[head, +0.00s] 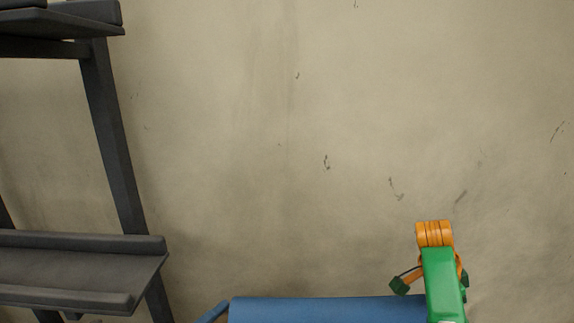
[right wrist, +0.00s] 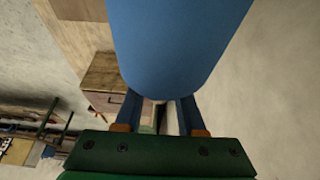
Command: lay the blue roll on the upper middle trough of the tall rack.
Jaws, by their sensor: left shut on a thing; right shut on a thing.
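The blue roll (head: 325,310) lies level along the bottom edge of the head view, cut off below. It is also large at the top of the right wrist view (right wrist: 180,40). My left gripper (head: 213,312) is at the roll's left end; only a blue finger shows, and its grip is mostly out of frame. My right gripper (right wrist: 159,104) is shut on the roll, with a blue finger on each side. The tall dark rack (head: 112,135) stands at the left of the head view, left of the roll. A trough (head: 75,270) on it shows empty.
Another rack level (head: 60,48) shows at the upper left, partly cut off. A plain stained wall (head: 300,130) fills the background. A wooden cabinet (right wrist: 103,75) and dark-framed furniture show in the right wrist view. The space right of the rack, above the roll, is clear.

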